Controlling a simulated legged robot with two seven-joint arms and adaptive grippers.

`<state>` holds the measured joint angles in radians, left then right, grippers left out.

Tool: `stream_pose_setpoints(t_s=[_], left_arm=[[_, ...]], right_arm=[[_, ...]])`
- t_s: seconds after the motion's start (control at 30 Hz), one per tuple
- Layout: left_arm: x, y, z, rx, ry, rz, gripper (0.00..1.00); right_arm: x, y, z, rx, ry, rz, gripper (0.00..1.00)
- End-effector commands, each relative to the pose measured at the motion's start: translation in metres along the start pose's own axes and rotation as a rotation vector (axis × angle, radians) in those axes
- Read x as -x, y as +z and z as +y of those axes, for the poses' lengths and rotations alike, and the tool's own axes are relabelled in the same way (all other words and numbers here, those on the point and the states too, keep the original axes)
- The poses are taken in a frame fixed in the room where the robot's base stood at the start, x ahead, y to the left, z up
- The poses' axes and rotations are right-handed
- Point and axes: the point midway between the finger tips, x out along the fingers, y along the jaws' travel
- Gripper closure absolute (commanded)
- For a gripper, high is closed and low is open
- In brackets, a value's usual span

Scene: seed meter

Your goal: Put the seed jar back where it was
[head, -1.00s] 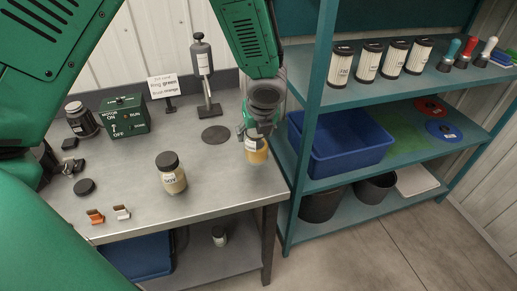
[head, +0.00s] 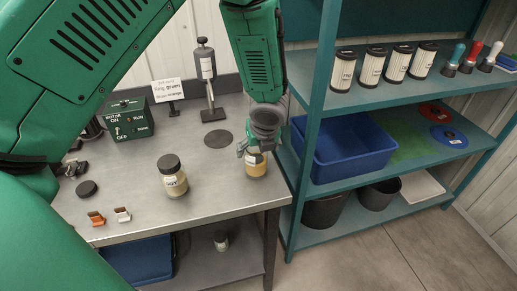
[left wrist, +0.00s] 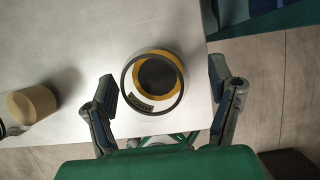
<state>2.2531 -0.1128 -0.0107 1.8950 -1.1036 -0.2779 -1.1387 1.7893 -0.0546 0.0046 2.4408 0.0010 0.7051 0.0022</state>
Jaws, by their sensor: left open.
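The seed jar (head: 256,166), a clear jar with yellow-orange contents and a white label, stands upright near the right end of the grey bench (head: 225,195). My left gripper (head: 254,150) is over it from above, its fingers around the jar's upper part. In the left wrist view the jar (left wrist: 155,82) lies between the open fingers, with a visible gap on both sides. Its round rim and a dark middle show from above. A second jar (head: 172,177), labelled SOY with a dark lid, stands to the left; a tan jar shows at the wrist view's left edge (left wrist: 32,105).
A dark round disc (head: 217,139) lies behind the jar. A black disc (head: 86,188) and orange and white clips (head: 97,218) lie at the left. A stand (head: 208,80), sign (head: 167,90) and green switch box (head: 129,120) are at the back. A teal shelf (head: 312,180) stands close on the right.

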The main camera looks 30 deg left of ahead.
Motion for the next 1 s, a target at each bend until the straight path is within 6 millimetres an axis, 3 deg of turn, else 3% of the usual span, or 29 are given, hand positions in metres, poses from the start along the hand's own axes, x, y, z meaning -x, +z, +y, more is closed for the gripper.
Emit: stream_pose_setpoints(t_s=[0.6, 0.9, 1.0], left_arm=[[0.108, 0.001, 0.0, 0.003, -0.002, 0.0, 0.24], [0.116, -0.002, 0.001, 0.007, 0.001, 0.007, 0.24], [0.1, -0.024, 0.008, 0.087, 0.005, 0.069, 0.24]], right_arm=[[0.016, -0.001, 0.0, 0.0, 0.0, 0.0, 0.34], [0.016, -0.001, 0.0, 0.0, 0.0, 0.0, 0.34], [0.016, -0.001, 0.0, 0.0, 0.0, 0.0, 0.34]])
